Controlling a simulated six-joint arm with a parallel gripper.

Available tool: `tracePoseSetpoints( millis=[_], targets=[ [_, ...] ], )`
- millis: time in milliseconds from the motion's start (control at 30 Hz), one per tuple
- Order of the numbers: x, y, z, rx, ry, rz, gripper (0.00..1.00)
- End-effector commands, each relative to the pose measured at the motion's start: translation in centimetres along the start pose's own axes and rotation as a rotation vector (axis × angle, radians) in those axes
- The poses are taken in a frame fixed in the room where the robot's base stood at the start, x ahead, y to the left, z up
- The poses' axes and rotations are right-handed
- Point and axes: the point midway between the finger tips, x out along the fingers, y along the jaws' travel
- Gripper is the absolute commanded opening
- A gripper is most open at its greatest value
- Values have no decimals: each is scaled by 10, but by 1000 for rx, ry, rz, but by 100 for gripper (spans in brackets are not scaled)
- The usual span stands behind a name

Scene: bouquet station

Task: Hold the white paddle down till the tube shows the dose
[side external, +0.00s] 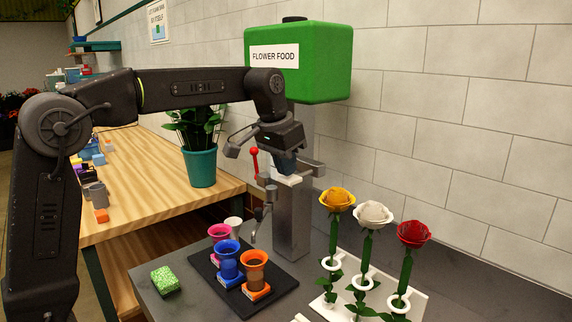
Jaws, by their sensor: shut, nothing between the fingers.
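The green dispenser tank (315,62) labelled "FLOWER FOOD" stands on a grey post (291,222) in the side external view. A white paddle (288,180) shows at the front of the post, partly covered by my gripper. My gripper (285,171) points down with its fingers shut and empty, right over the paddle. It appears to touch the paddle, but I cannot tell how far the paddle is pressed. A grey spout (259,217) hangs below. I cannot make out the tube or its level from this side.
A red-knobbed lever (254,153) stands just left of the paddle. Pink, white, blue and orange cups (254,262) stand on a black mat (283,283) below. A green block (165,280) lies to the left. Yellow, white and red roses (373,214) stand in a white rack at right.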

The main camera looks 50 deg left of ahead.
Motion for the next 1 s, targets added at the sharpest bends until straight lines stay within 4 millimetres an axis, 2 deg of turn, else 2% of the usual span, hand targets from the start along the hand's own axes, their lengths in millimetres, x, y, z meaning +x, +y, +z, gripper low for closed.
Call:
tracePoseSetpoints(
  millis=[267,500,667,1000],
  targets=[
    [7,0,7,-1,108,0,0],
    [21,0,15,-1,234,-1,0],
    [34,0,19,-1,233,-1,0],
    [36,0,20,0,231,-1,0]
  ],
)
